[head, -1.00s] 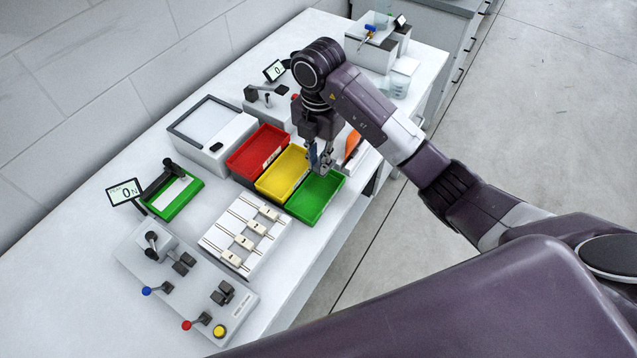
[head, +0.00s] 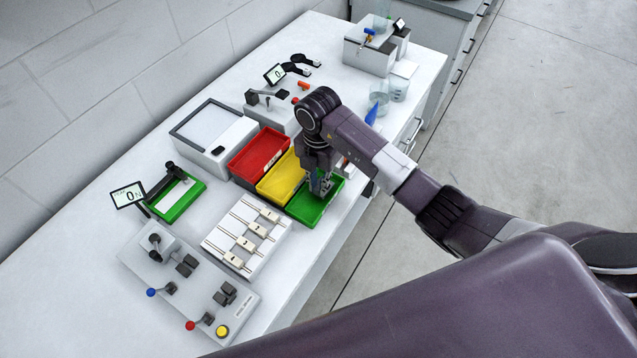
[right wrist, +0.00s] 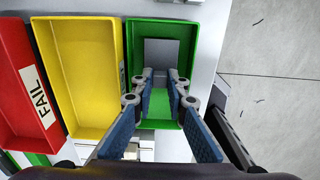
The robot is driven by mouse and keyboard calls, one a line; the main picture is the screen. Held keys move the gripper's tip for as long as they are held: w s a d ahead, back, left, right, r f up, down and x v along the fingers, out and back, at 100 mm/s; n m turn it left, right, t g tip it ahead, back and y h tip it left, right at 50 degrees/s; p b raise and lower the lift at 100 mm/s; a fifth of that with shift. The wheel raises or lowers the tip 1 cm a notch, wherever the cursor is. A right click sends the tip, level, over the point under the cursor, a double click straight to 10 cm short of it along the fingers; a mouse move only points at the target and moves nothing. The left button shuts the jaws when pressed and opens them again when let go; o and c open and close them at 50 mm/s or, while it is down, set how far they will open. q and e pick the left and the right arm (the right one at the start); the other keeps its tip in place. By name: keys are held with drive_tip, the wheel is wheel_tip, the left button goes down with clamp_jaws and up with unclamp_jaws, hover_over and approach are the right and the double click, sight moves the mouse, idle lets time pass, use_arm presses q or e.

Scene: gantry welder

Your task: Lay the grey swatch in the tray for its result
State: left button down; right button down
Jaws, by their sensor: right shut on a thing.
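The grey swatch (right wrist: 161,52) shows in the right wrist view as a flat grey square between and beyond my right gripper's fingertips, over the green tray. My right gripper (right wrist: 161,83) is shut on it, pointing down into the green tray. The green tray (right wrist: 152,29) is an open bin at the end of a row of three. In the head view my right gripper (head: 321,186) is low at the green tray (head: 306,211), and the swatch is hard to make out there. I cannot tell whether the swatch touches the tray floor. My left gripper is not in view.
The yellow tray (head: 272,187) and the red tray (head: 245,165), labelled FAIL in the wrist view, stand beside the green one. A white rack (head: 222,239) of pale pieces and a lever panel (head: 210,298) lie nearer. The bench edge is close beyond the green tray.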

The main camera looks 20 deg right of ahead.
sight(318, 187)
drive_tip(key=shift+f+b, duration=0.3)
drive_tip(key=shift+f, duration=0.25)
drive_tip(key=c, duration=1.9)
unclamp_jaws()
drive_tip(key=shift+r, duration=0.25)
wheel_tip(318, 187, up, 8)
drive_tip(key=shift+w+f+b, duration=0.1)
drive_tip(key=shift+f+b, duration=0.05)
drive_tip(key=shift+b, duration=0.7)
wheel_tip(318, 187, up, 5)
drive_tip(key=shift+r+p, duration=0.1)
drive_tip(key=shift+p, duration=0.25)
